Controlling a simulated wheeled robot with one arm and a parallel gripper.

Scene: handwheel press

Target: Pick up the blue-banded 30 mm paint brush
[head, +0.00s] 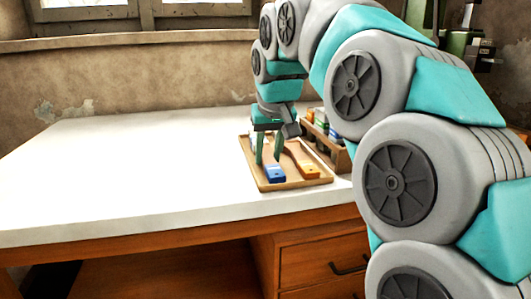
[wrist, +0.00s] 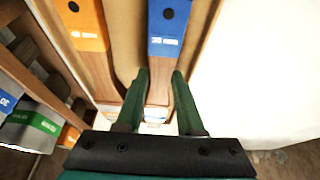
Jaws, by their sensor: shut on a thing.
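The blue-banded brush (wrist: 168,28) lies in a shallow wooden tray (wrist: 125,45), with a white label too small to read. Its blue part also shows in the head view (head: 275,174), near the tray's front edge. My gripper (wrist: 160,76) is shut on the brush's brown wooden handle, one green finger on each side. In the head view my gripper (head: 267,158) points down into the tray, behind the blue part. I cannot tell whether the brush touches the tray floor.
An orange-banded brush (wrist: 87,25) lies left of the blue one in the wrist view; it also shows in the head view (head: 308,172). A wooden crate (head: 335,153) with colored blocks stands close to the right. The white tabletop (head: 130,170) is clear to the left.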

